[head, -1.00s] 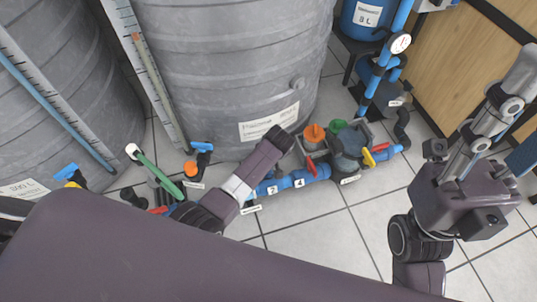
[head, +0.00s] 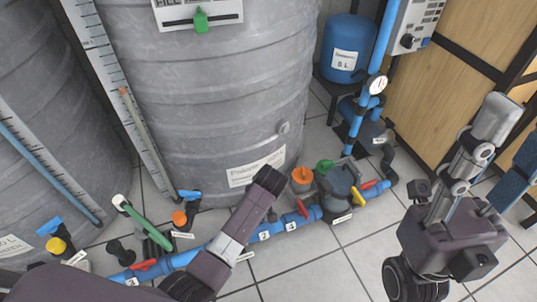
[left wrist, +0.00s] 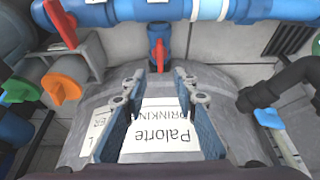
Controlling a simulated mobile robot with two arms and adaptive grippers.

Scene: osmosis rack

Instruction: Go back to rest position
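My left gripper (left wrist: 158,84) is open and empty in the left wrist view, its two blue-padded fingers apart in front of a white label (left wrist: 160,130) on the grey tank, which reads upside down. In the head view, a dark link of my left arm (head: 232,235) covers part of the floor and pipes; the gripper itself cannot be made out there. My right gripper (head: 508,140) is at the right of the head view. Its fingers are apart with nothing between them, above the tiled floor.
A large grey tank (head: 205,95) stands at the centre, with another at the left. Blue pipes (head: 300,221) with red, orange and green valve handles run along the floor before them. A blue vessel (head: 345,40) and wooden panels (head: 440,70) stand behind right. Floor tiles (head: 340,265) are bare at centre right.

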